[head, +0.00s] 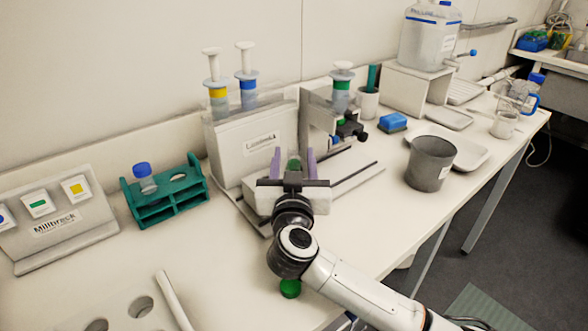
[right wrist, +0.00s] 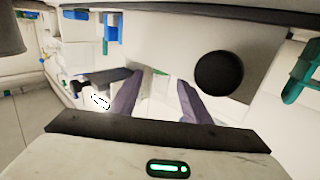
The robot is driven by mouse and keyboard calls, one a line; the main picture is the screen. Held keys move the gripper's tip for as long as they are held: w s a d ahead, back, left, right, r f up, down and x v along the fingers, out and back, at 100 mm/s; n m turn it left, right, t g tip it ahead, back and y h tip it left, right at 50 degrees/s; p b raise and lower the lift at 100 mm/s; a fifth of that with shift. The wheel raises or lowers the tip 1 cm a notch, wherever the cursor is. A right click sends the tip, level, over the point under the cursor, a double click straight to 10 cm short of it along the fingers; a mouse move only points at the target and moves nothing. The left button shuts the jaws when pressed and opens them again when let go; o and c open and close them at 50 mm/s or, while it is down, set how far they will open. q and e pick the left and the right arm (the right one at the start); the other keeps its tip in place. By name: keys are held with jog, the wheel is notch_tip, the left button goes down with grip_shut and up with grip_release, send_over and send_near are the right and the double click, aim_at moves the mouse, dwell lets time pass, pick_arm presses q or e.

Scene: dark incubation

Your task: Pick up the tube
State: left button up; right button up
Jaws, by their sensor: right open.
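A clear tube with a blue cap (head: 142,177) stands upright in the teal rack (head: 180,205) at the left of the head view. My right gripper (head: 293,160) is open, its two purple fingers pointing at the white Lipstick-like labelled apparatus (head: 232,150), well to the right of the rack. A small greenish thing shows between the fingers in the head view; I cannot tell what it is or how near it is. In the right wrist view the gripper (right wrist: 160,88) has a clear gap between its fingers. Part of the teal rack (right wrist: 302,72) shows at the right there. My left gripper is not in view.
Syringes with yellow, blue and green bands stand at the apparatus. A grey beaker (head: 430,163) and a blue block (head: 392,122) are to the right. A labelled card stand (head: 62,227) is at the far left. A green round thing (head: 290,288) lies beside my arm.

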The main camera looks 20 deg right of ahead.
jog(key=x, duration=0.5)
grip_shut()
jog(key=shift+r, duration=0.1)
